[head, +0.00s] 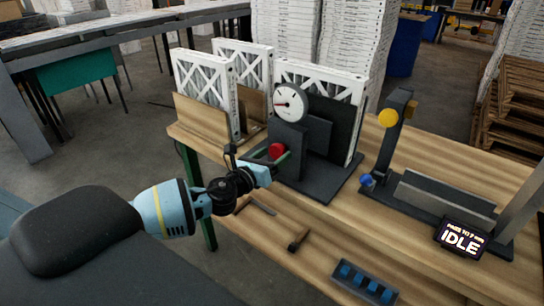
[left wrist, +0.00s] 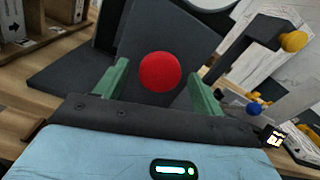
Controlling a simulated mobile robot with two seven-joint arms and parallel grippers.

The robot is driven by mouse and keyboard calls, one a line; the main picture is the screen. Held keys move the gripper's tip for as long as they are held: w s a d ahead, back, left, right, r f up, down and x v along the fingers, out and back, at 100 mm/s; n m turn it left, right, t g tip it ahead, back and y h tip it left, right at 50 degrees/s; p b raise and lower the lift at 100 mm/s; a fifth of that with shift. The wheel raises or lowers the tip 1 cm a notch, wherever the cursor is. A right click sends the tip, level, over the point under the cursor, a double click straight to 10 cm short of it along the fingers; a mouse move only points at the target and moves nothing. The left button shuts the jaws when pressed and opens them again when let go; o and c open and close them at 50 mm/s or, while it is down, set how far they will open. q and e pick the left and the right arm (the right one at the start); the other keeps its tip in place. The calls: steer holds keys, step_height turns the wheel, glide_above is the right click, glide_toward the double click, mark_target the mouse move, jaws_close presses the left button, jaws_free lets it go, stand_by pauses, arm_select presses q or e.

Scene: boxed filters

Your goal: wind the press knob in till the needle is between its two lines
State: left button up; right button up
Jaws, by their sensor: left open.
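The red press knob (head: 277,151) sits on the front of the dark press (head: 317,183) on the wooden bench. The white round gauge (head: 291,103) stands above it; its needle is a small red mark on the left side of the dial, and I cannot make out the two lines. My left gripper (head: 268,156) is open, its green fingers either side of the knob. In the left wrist view the red knob (left wrist: 160,71) shows between the two fingertips (left wrist: 158,80), with gaps on both sides. My right gripper is not in view.
White framed filters (head: 205,88) stand in wooden holders behind and left of the press. To the right is a dark fixture with a yellow knob (head: 388,118), a blue knob (head: 366,180) and a display reading IDLE (head: 461,238). A blue-slotted block (head: 362,283) lies lower down.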

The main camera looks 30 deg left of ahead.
arm_select(q)
steer(key=s, duration=0.8)
steer(key=shift+a, duration=0.3)
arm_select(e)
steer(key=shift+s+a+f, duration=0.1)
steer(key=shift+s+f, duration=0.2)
arm_select(q)
steer(key=shift+w, duration=0.1)
steer(key=s+d+f+n+g, duration=0.1)
steer(key=s+d+f+n, duration=0.1)
steer(key=f+n, duration=0.3)
steer(key=s+d+f+n+g, duration=0.2)
steer(key=s+f+n, duration=0.1)
steer(key=f, duration=0.3)
steer(key=s+d+f+n+g, duration=0.2)
steer(key=s+d+f+n, duration=0.3)
steer(key=s+f+n, duration=0.4)
steer(key=s+d+f+n+g, duration=0.3)
steer(key=s+d+f+n, duration=0.3)
steer(key=s+f+n, duration=0.3)
steer(key=s+n, duration=0.4)
steer(key=n, duration=0.2)
steer(key=shift+f+g, duration=0.2)
steer(key=shift+g, duration=0.1)
